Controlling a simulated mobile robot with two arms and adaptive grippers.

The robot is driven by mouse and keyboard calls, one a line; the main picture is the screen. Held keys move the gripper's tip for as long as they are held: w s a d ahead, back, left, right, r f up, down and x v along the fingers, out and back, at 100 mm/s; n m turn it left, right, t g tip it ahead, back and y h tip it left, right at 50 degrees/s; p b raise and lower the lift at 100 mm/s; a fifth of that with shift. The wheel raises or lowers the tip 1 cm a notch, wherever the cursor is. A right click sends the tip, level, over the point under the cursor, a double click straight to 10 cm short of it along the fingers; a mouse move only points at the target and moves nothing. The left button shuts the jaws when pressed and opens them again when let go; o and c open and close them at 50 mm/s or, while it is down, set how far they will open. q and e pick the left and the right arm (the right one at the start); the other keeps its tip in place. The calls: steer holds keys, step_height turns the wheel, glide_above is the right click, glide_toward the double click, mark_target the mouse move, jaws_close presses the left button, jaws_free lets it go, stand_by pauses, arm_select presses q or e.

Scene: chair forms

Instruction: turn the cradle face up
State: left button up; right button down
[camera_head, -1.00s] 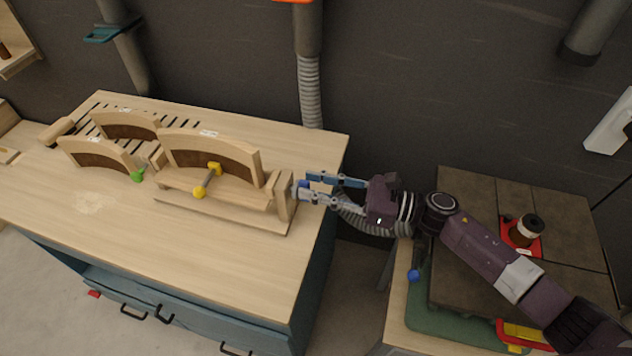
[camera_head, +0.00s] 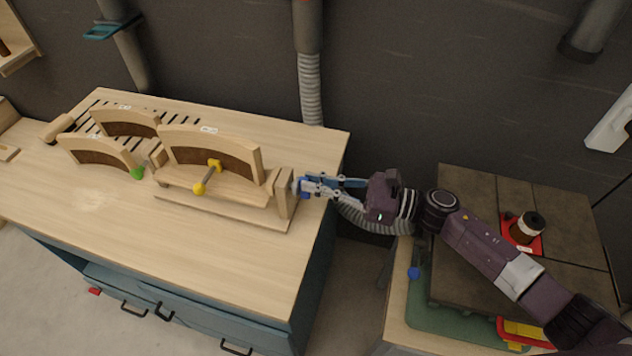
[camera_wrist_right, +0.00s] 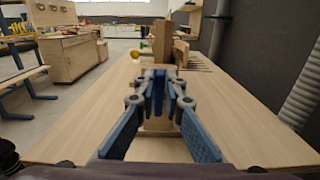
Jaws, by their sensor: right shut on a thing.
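The cradle (camera_head: 182,180) is a wooden frame with a curved, brown-lined form (camera_head: 210,158) standing up along its back, held between end posts above a base board on the bench. A yellow-ended pin or clamp (camera_head: 207,177) lies across its front. My right gripper (camera_head: 305,186) is at the right end post (camera_head: 284,194), shut on a small blue knob there. The fingers hide most of the knob. In the right wrist view the blue knob (camera_wrist_right: 158,88) shows between the fingertips, with the post (camera_wrist_right: 163,45) behind it. My left gripper is out of view.
Two more curved forms (camera_head: 93,152) stand at the left of the wooden bench (camera_head: 240,270), near a green knob (camera_head: 137,173). A grey hose (camera_head: 310,90) hangs behind. A side table (camera_head: 465,280) at right holds a jar (camera_head: 527,227). The bench front is clear.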

steer(key=shift+w+d+f+m+b, duration=0.15)
steer(key=shift+w+f+m+b, duration=0.4)
steer(key=shift+m, duration=2.3)
steer(key=shift+w+d+f+m+b, duration=0.25)
steer(key=shift+m+b, duration=0.55)
steer(key=shift+m, duration=2.1)
steer(key=shift+w+d+f+m+b, duration=0.1)
steer(key=shift+w+f+m+b, duration=0.35)
steer(key=shift+m, duration=2.8)
steer(key=c, duration=2)
jaws_free()
steer(key=shift+s, duration=0.1)
steer(key=v, duration=1.2)
